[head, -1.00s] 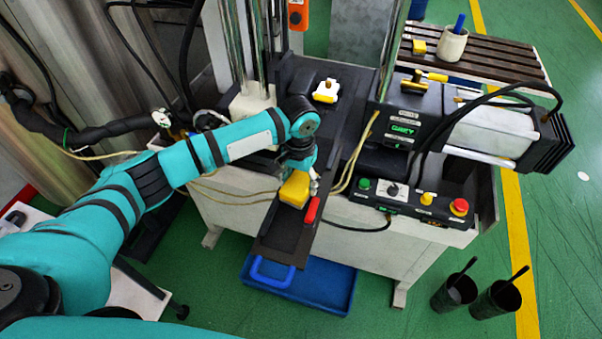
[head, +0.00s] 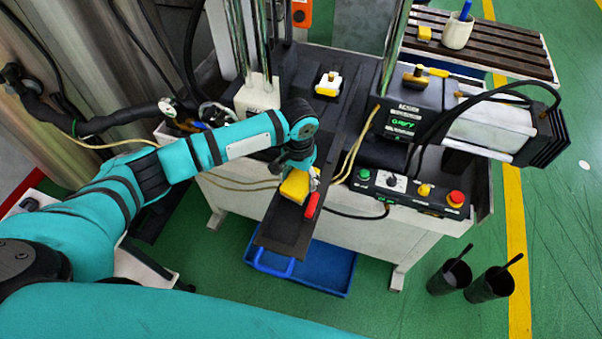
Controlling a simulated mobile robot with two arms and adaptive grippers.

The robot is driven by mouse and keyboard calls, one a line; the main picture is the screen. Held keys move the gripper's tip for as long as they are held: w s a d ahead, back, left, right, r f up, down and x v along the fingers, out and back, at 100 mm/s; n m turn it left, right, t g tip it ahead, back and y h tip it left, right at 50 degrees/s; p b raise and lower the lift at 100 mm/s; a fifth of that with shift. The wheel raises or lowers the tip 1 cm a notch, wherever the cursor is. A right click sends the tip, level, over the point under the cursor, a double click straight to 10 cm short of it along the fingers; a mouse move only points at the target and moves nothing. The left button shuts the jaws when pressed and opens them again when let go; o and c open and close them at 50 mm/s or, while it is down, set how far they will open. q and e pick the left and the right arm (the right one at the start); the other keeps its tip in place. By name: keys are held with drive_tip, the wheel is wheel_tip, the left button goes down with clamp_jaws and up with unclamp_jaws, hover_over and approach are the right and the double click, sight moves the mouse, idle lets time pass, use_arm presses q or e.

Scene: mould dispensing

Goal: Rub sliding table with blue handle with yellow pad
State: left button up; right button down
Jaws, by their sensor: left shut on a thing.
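The sliding table (head: 285,240) is a dark plate that juts out from the front of the machine, with a blue handle (head: 272,264) at its near end. My left gripper (head: 297,174) points down over the plate and is shut on the yellow pad (head: 294,187). The pad is at the plate's surface, towards the machine; the exact contact is too small to tell. A red-handled item (head: 312,205) lies just right of the pad. The gripper's fingers are partly hidden by its wrist. My right gripper is not in view.
A blue tray (head: 332,273) lies on the floor below the plate. A control panel (head: 410,192) with buttons is to the right. Cables run beside the arm. Two black cups (head: 490,284) stand on the floor at right. A slatted bench (head: 490,45) is at the back right.

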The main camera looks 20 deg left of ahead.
use_arm(q)
drive_tip(key=shift+s+r+p, duration=0.35)
drive_tip(key=shift+r+p, duration=0.1)
drive_tip(key=shift+r, duration=0.1)
drive_tip(key=r, duration=0.3)
drive_tip(key=shift+s+a+p, duration=0.1)
drive_tip(key=shift+s+p, duration=0.3)
drive_tip(key=shift+r, duration=0.65)
drive_tip(key=shift+w, duration=0.45)
drive_tip(key=shift+s+r, duration=0.15)
drive_tip(key=shift+r, duration=1.4)
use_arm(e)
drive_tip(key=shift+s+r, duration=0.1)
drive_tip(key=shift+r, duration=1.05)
use_arm(q)
drive_tip(key=shift+s+f+g, duration=0.25)
drive_tip(key=shift+f+g, duration=0.25)
drive_tip(key=shift+f, duration=0.05)
drive_tip(key=shift+s+f+g, duration=0.25)
drive_tip(key=shift+f+g, duration=0.25)
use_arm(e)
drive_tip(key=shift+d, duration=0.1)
